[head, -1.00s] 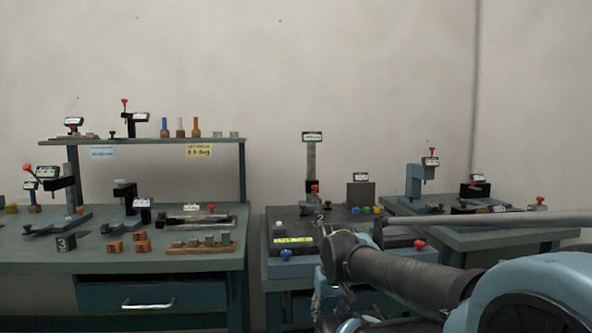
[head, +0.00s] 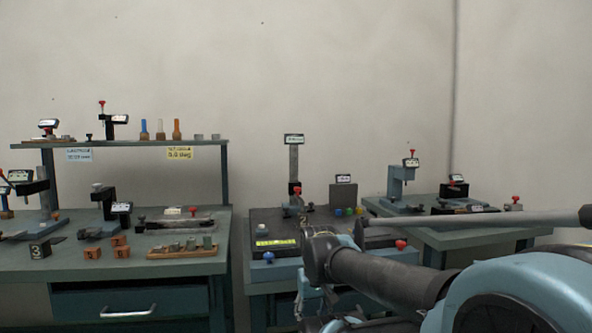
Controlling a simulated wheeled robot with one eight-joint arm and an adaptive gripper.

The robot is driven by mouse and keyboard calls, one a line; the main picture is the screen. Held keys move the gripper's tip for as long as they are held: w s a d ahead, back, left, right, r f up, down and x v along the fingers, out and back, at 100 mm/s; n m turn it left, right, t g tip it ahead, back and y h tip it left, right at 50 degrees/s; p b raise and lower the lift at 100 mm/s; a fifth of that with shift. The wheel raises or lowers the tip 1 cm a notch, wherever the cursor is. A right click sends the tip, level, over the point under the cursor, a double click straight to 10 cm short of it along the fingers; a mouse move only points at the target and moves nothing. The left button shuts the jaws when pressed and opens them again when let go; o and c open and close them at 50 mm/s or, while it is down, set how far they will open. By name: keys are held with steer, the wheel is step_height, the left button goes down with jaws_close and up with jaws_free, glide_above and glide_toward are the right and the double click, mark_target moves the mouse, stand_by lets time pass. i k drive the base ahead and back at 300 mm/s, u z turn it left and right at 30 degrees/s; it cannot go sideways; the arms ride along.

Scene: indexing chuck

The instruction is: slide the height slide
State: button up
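A tall upright grey post (head: 294,165) with a small label plate on top stands at the back of the middle bench. A red knob (head: 297,191) sits on a dark part low on this post. It looks like the height slide, but the labels are too small to read. My arm reaches in from the lower right. What looks like my gripper (head: 309,291) hangs at the arm's left end, in front of the middle bench and apart from the post. Its fingers are too small and overlapped to tell open from shut.
The left bench (head: 190,268) carries gauges, orange blocks (head: 121,247) and a wooden tray (head: 160,254) under a shelf (head: 205,143). The middle bench also has a grey box (head: 343,194), coloured knobs and a blue knob (head: 268,258). A right bench (head: 470,234) holds more fixtures.

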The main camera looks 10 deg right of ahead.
mark_target(294, 187)
steer(key=u, duration=0.35)
steer(key=k, duration=1)
steer(key=z, duration=0.35)
steer(key=i, duration=1.35)
steer(key=u, duration=0.05)
